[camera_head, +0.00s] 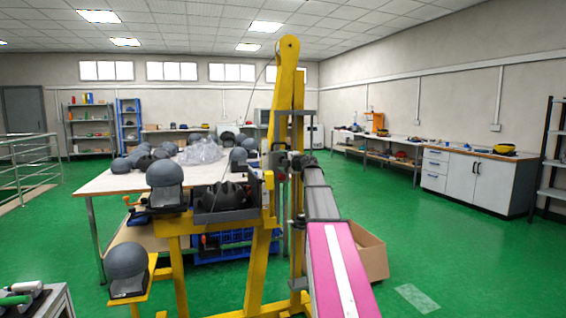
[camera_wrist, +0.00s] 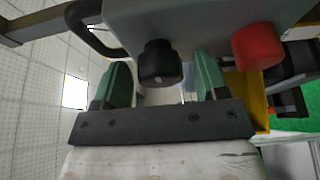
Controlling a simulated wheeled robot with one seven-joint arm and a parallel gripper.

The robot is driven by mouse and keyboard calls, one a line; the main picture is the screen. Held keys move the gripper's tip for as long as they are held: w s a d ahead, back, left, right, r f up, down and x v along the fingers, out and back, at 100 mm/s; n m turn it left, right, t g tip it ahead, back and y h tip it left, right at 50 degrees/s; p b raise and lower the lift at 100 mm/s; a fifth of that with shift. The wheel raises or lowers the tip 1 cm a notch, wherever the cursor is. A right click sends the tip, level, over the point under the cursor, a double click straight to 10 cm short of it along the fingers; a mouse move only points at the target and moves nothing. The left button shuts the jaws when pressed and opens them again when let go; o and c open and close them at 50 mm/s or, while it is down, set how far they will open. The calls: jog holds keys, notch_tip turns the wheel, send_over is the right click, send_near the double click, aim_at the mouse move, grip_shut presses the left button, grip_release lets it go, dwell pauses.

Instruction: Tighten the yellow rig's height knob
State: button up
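The yellow rig (camera_head: 285,105) stands ahead of me, with a tall yellow post and a lower frame. In the wrist view, a black knob (camera_wrist: 160,58) sticks out from the underside of a grey block (camera_wrist: 195,22). A red knob (camera_wrist: 259,47) sits on the same block to the right. Which of them is the height knob, I cannot tell. My gripper (camera_wrist: 161,76) is open, with one green fingertip on each side of the black knob. Gaps show on both sides, and I see no contact.
A dark bar handle (camera_wrist: 88,30) is close to the left finger. A yellow rig part (camera_wrist: 250,92) is right of the fingers. A table (camera_head: 105,183) with grey helmets stands behind the rig, and a cardboard box (camera_head: 371,256) is on the floor right of it. Green floor is clear further right.

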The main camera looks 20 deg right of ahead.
jog(key=shift+s, duration=0.1)
jog(key=v, duration=1)
jog(key=shift+s+d, duration=0.2)
jog(key=shift+s, duration=0.05)
jog(key=s+a+f+m+g+h, duration=0.2)
jog(key=s+f+m+h, duration=0.15)
jog(key=f+m, duration=0.55)
jog(key=s+a+f+m+g+h, duration=0.1)
jog(key=s+a+f+m+h, duration=0.3)
jog(key=f, duration=0.9)
jog(key=s+f+m+g+h, duration=0.25)
jog(key=f+m+h, duration=0.25)
jog(key=f+m, duration=0.4)
jog(key=s+a+f+g+y, duration=0.2)
jog(key=s+a+f+g, duration=0.3)
jog(key=s+a+f, duration=0.3)
jog(key=s+a+f+m+g+y, duration=0.1)
jog(key=s+a+f+g+y, duration=0.2)
jog(key=s+f, duration=0.9)
jog(key=s+a+g, duration=0.3)
jog(key=a, duration=0.1)
jog(key=shift+a, duration=0.4)
